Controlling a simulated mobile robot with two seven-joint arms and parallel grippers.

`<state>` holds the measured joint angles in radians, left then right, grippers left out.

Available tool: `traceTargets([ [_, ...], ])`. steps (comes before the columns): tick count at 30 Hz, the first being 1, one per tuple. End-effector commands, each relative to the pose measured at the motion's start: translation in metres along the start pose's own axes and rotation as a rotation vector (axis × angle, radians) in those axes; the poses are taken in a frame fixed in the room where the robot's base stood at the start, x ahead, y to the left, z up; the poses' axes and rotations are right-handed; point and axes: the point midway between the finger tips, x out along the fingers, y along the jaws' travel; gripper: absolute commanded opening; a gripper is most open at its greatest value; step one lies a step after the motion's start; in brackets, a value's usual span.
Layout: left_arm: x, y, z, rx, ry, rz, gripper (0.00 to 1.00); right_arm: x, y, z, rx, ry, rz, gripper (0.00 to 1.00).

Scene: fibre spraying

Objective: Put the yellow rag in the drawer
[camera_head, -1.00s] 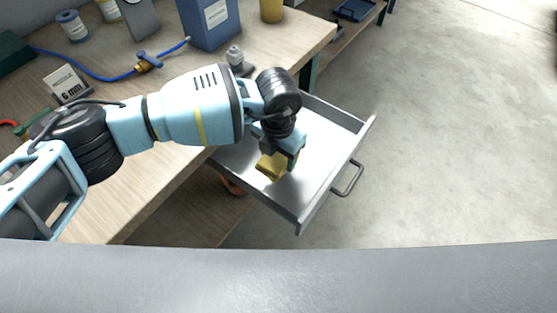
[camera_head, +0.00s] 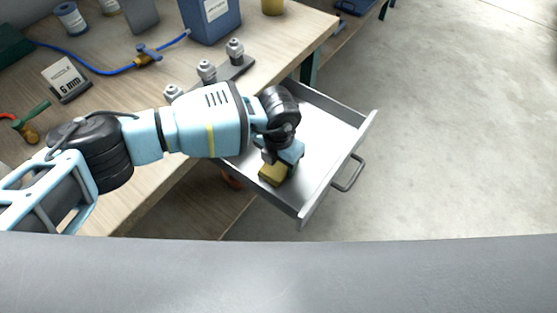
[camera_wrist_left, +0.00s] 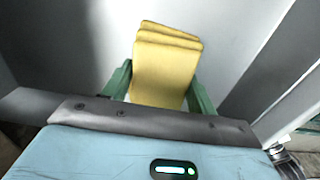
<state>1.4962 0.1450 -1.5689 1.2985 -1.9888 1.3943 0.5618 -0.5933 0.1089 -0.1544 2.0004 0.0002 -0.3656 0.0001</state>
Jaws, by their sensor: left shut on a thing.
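The yellow rag (camera_head: 272,174) is folded, and my left gripper (camera_head: 284,167) is shut on it over the open drawer (camera_head: 325,130). In the left wrist view the rag (camera_wrist_left: 166,68) sits between the two green fingers of the gripper (camera_wrist_left: 160,92). The drawer's grey metal floor (camera_wrist_left: 215,25) and walls surround it there. The rag is low inside the drawer; I cannot tell whether it touches the floor. My right gripper is not in view.
The wooden workbench (camera_head: 100,95) stands left of the drawer. On it are a blue container (camera_head: 212,20), a rack of grey fittings (camera_head: 235,66), a blue hose with a brass valve (camera_head: 145,60) and a 6 mm sign (camera_head: 66,80). Concrete floor (camera_head: 450,150) on the right is clear.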

Motion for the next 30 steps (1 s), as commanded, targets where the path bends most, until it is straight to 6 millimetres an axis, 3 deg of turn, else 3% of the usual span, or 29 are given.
traceTargets([
  [2, 0.003, 0.0, 0.0, 0.0, 0.001, 0.0, 0.35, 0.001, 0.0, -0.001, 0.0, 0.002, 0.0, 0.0],
  [3, 0.004, 0.0, 0.0, 0.0, 0.001, 0.0, 0.59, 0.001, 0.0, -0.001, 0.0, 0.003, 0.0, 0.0],
  [8, 0.003, 0.0, 0.0, 0.0, 0.0, 0.0, 0.79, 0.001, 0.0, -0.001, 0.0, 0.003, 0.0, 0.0],
  [20, -0.006, 0.001, 0.001, 0.0, -0.002, 0.001, 0.79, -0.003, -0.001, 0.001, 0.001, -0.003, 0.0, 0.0],
  [30, -0.068, 0.001, 0.001, 0.001, -0.004, 0.002, 0.79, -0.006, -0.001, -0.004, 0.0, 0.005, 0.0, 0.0],
])
